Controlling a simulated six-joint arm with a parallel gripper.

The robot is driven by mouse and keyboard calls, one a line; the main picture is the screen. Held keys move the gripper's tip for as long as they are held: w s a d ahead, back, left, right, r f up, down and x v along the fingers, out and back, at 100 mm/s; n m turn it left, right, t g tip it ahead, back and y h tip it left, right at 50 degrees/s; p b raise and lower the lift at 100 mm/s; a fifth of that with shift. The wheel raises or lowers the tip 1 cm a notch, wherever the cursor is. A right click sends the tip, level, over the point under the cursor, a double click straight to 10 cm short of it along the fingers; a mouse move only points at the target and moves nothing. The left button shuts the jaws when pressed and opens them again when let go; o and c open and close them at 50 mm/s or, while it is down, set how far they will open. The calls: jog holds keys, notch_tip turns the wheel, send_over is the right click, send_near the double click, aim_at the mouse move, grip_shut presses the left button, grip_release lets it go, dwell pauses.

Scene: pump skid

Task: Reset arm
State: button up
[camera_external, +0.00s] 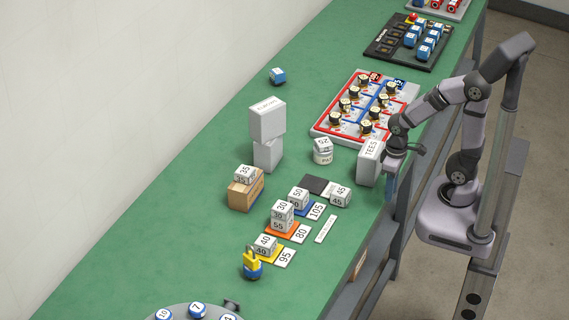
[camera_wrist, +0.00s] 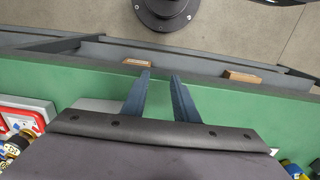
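My gripper (camera_external: 392,180) hangs low at the right edge of the green bench, next to the white box labelled TEES (camera_external: 370,162). In the wrist view my gripper's two blue-grey fingers (camera_wrist: 161,82) stand apart with nothing between them. They point over the bench's edge. My arm is bent, with the elbow raised. A pale surface partly hidden behind the left finger shows in the wrist view; I cannot tell whether it is the same box.
Labelled blocks on coloured mats (camera_external: 282,214) stand at the bench's middle. A red-and-blue tray of cylinders (camera_external: 318,131), a black panel (camera_external: 380,48), stacked white boxes (camera_external: 267,120) and a wooden block (camera_external: 244,195) stand on the green bench (camera_external: 190,190). The bench's left side has free room.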

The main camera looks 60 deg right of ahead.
jog(key=shift+s, duration=0.1)
notch_tip(320, 180, up, 4)
jog(key=p, duration=0.4)
jog(key=shift+r, duration=0.2)
dwell(0.9)
